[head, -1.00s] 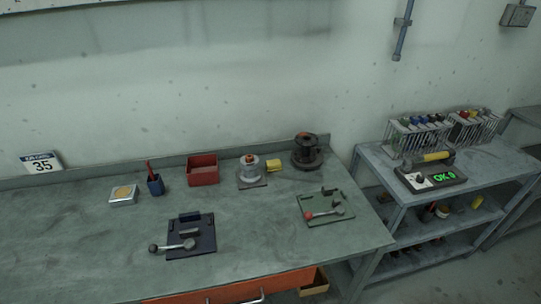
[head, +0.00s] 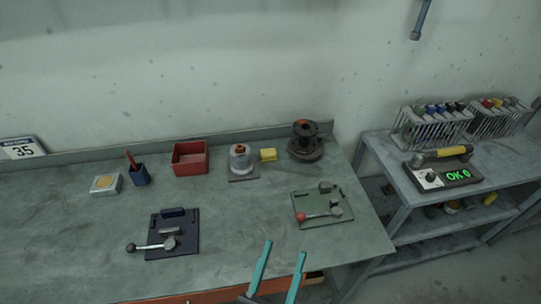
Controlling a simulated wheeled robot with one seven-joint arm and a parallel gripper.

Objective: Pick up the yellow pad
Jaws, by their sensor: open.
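The yellow pad (head: 268,155) is a small block lying near the back of the workbench (head: 90,245). It sits between a grey cylindrical part with an orange top (head: 240,160) on its left and a dark round flanged part (head: 306,143) on its right. My gripper (head: 284,252) shows at the bottom edge of the head view, its two teal fingers spread apart with nothing between them. It is at the bench's front edge, well short of the pad.
A green plate with a red-knobbed lever (head: 318,212) lies right of centre, a dark plate with a lever (head: 172,240) left of centre. A red bin (head: 190,158), blue cup (head: 139,176) and small box (head: 105,184) stand behind. A shelf unit (head: 385,155) stands at right.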

